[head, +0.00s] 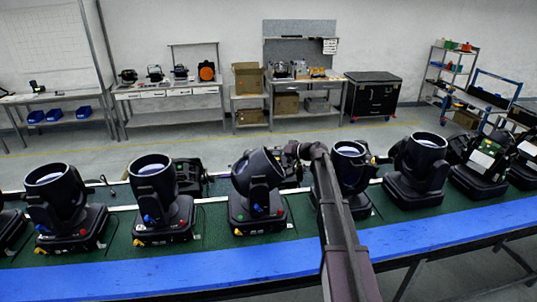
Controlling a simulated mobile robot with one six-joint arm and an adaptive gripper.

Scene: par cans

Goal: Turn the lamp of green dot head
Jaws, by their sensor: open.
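Similar black heads stand left (70,208) and (160,200), and right (418,170); another (347,165) is partly covered by my arm. A blue strip (180,262) runs along the bench's front edge. More units stand behind and at far right (480,170).

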